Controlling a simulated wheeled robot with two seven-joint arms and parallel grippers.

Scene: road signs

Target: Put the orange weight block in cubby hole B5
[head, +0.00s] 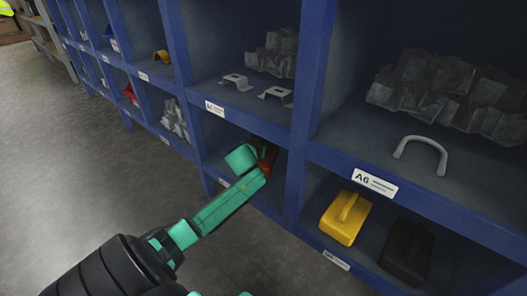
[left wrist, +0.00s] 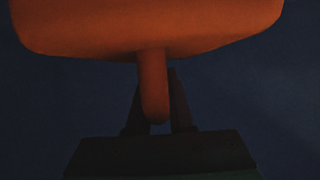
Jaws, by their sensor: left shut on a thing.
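The orange weight block (head: 269,157) is in the lower-row cubby hole (head: 278,205) left of the one with a yellow block. Only a small part of it shows in the head view, behind my arm. My left gripper (head: 263,168) reaches into this hole and is shut on the block's handle. In the left wrist view the block (left wrist: 150,25) fills the top, with its handle (left wrist: 153,85) between the dark fingers (left wrist: 157,115). Whether the block touches the hole's floor cannot be told. The hole's label (head: 224,182) is too small to read. My right gripper is not in view.
A yellow block (head: 345,218) and a black block (head: 406,250) stand in the lower hole to the right, under label A6 (head: 375,181). Blue uprights and shelf edges (head: 296,170) frame the holes closely. Grey bags and metal brackets fill upper holes. The floor (head: 70,150) at left is clear.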

